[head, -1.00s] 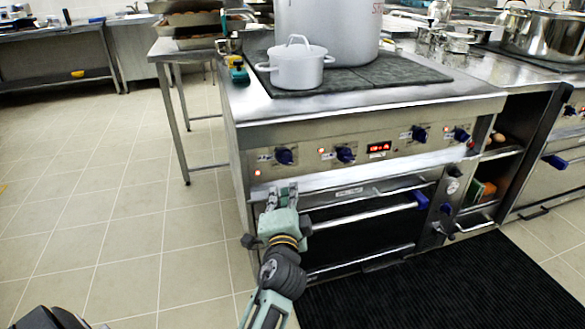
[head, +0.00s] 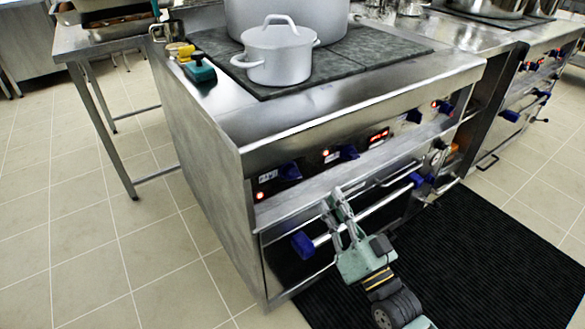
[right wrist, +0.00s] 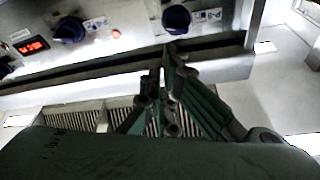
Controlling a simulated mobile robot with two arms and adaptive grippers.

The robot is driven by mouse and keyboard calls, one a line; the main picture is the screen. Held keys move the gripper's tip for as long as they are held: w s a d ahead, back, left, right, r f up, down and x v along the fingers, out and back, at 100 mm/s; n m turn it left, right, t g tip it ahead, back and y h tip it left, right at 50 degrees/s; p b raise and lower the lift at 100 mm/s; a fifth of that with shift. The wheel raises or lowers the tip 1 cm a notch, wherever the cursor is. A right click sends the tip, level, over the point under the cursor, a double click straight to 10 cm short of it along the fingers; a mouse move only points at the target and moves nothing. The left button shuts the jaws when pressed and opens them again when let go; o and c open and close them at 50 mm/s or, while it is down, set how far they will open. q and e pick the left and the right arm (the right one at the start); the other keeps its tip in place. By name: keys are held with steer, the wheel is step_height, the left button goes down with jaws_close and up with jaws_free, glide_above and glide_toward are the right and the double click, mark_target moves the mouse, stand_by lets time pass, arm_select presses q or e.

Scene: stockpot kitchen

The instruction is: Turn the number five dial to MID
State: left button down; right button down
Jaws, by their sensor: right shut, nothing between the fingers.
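Several blue dials sit in a row on the stove's steel front panel. The leftmost dial (head: 290,172) and the one beside it (head: 348,152) are left of the red display (head: 379,135); others (head: 413,116) are to its right. Their numbers and settings are too small to read. My right gripper (head: 333,198) is shut and empty in front of the stove, just below the panel, apart from the dials. In the right wrist view its fingers (right wrist: 168,75) point toward the panel, near one blue dial (right wrist: 176,18). My left gripper is out of view.
A steel ledge (head: 300,205) runs below the dials, above an oven handle (head: 365,213). A grey lidded pot (head: 275,60) and a large stockpot (head: 290,12) stand on the stove top. A black mat (head: 470,250) lies in front. Tiled floor at left is clear.

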mark_target(292, 174)
arm_select(q)
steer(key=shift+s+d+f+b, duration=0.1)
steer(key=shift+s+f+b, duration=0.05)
steer(key=shift+b, duration=0.4)
arm_select(e)
steer(key=x, duration=0.9)
steer(key=shift+w+r, duration=0.25)
arm_select(q)
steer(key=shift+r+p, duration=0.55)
steer(key=shift+p, duration=0.05)
arm_select(e)
steer(key=shift+w+d+f+m+h, duration=0.15)
steer(key=shift+m+h, duration=0.15)
steer(key=shift+m, duration=0.5)
